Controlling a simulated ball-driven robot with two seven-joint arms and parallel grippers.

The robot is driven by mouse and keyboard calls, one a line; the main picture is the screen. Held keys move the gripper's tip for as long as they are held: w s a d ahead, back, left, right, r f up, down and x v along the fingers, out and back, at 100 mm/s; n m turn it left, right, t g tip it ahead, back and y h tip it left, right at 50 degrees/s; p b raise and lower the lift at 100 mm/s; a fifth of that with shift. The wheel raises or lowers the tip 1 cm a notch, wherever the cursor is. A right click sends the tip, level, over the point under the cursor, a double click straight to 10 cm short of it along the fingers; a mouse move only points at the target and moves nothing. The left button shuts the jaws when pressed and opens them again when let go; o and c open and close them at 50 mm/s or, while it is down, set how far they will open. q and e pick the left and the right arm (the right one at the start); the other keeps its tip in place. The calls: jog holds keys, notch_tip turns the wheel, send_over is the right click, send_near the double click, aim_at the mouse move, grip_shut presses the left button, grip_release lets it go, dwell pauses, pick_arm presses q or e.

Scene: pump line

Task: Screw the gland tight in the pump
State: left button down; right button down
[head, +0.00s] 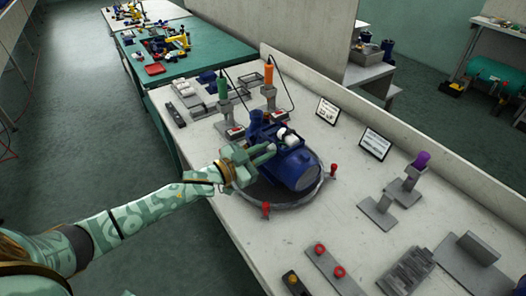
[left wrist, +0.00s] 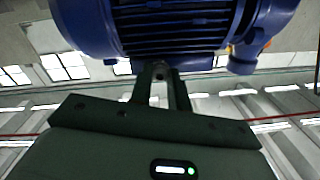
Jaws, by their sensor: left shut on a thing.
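The blue pump (head: 296,170) with its ribbed motor body sits on a round grey turntable (head: 318,193) on the bench. Its ribbed blue body (left wrist: 170,28) fills the top of the left wrist view. My left gripper (head: 268,153) reaches in from the left at the pump's near-left side. In the left wrist view its two fingers (left wrist: 160,80) are close together just under the blue body, shut on a small part, apparently the gland, which they mostly hide. How deep the gland sits cannot be told. My right gripper is not in view.
Red knobs (head: 265,209) stand on the turntable's rim. Behind the pump are a green-handled tool (head: 222,87) and an orange-handled tool (head: 268,73) on stands. A purple-topped stand (head: 420,162) and grey blocks are at right.

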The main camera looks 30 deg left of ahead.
pick_arm(q)
jog(key=m, duration=0.3)
jog(key=shift+r, duration=0.1)
jog(key=c, duration=1.4)
grip_release()
jog(key=shift+r+n+p, duration=0.15)
jog(key=shift+n+p, duration=0.35)
jog(key=shift+p, duration=0.2)
jog(key=shift+n+p, duration=0.55)
jog(key=shift+n, duration=0.35)
jog(key=shift+f, duration=0.25)
